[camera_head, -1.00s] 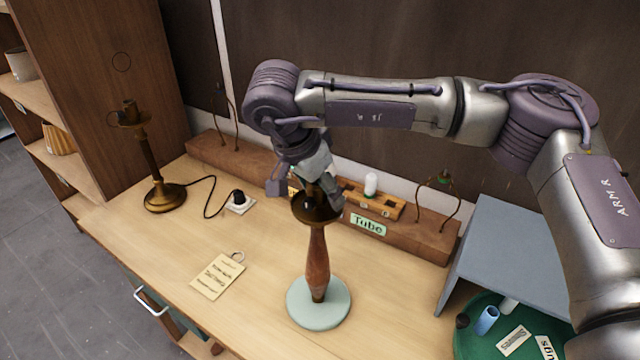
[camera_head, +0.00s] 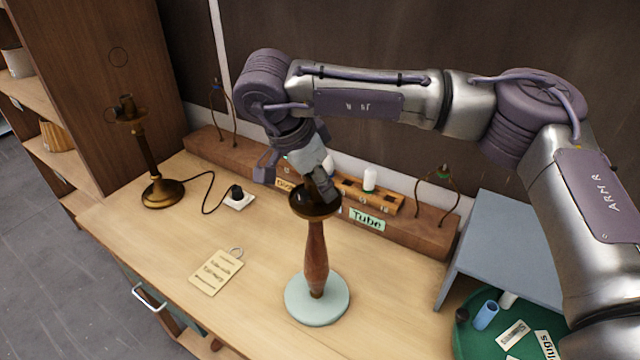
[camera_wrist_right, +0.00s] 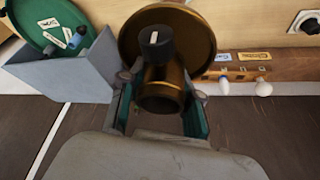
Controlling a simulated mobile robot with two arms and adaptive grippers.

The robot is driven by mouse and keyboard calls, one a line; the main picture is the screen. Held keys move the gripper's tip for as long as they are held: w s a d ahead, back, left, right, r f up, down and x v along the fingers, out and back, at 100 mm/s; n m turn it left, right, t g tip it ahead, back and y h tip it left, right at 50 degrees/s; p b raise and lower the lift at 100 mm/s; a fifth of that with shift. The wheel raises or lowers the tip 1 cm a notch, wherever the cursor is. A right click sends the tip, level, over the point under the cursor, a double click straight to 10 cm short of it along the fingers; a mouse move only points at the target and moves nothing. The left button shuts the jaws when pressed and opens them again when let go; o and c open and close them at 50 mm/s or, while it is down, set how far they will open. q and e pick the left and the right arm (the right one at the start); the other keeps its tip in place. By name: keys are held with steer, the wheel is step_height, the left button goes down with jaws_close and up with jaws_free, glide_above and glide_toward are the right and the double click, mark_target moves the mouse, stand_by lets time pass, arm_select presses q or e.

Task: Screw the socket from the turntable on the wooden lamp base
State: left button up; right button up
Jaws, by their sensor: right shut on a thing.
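The wooden lamp base (camera_head: 316,258) stands upright on a pale round foot (camera_head: 318,303) mid-table, with a dark brass dish (camera_head: 300,204) at its top. My right gripper (camera_head: 321,186) is over the dish, tilted, its fingers closed on the socket. In the right wrist view the socket (camera_wrist_right: 160,98) is a brass cylinder with a black knob (camera_wrist_right: 155,42), held between the two green-padded fingers in front of the dish (camera_wrist_right: 197,40). The joint between socket and base is hidden. The green turntable (camera_head: 466,335) is at the lower right, partly cut off. My left gripper is not in view.
A brass lamp (camera_head: 150,155) with a cord stands at the left. A wooden rack (camera_head: 415,227) with a Tube label (camera_head: 367,219) runs behind the lamp base. A paper tag (camera_head: 217,272) lies front left. A grey panel (camera_head: 510,245) stands by the turntable.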

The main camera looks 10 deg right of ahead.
steer(key=m+g, duration=0.1)
steer(key=m, duration=0.1)
steer(key=m+g, duration=0.1)
steer(key=m, duration=0.2)
steer(key=shift+s, duration=0.15)
steer(key=o, duration=1.2)
steer(key=shift+s, duration=0.1)
